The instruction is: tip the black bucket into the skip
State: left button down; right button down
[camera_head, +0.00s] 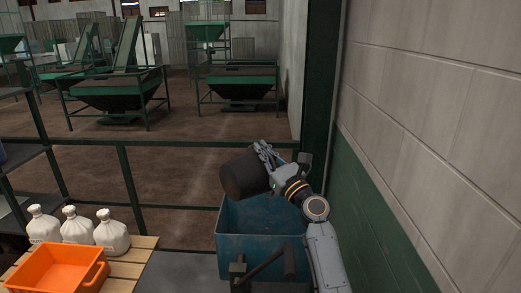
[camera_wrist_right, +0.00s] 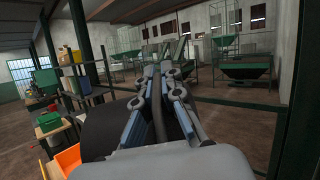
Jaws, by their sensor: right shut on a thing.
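The black bucket (camera_head: 243,176) is held in the air above the blue skip (camera_head: 262,222), near its far left edge, and is tilted to one side. My right gripper (camera_head: 265,153) is shut on the bucket at its upper right. In the right wrist view the gripper's fingers (camera_wrist_right: 157,80) are close together, with the dark bucket (camera_wrist_right: 98,130) below and to the left. I cannot see inside the bucket. The visible inside of the skip looks blue and bare. My left gripper is not in view.
A green railing (camera_head: 180,206) runs behind the skip. A green and grey wall (camera_head: 375,215) stands close on the right.

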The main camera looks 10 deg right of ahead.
aim_at(240, 173)
jog(key=shift+w+d+m+h+p, duration=0.3)
jog(key=shift+d+m+h+p, duration=0.15)
jog(key=shift+d+m, duration=0.2)
jog(key=shift+w+d+m+h+p, duration=0.25)
jog(key=shift+d+m+h+p, duration=0.1)
jog(key=shift+d+m+p, duration=0.3)
jog(key=shift+a, duration=0.2)
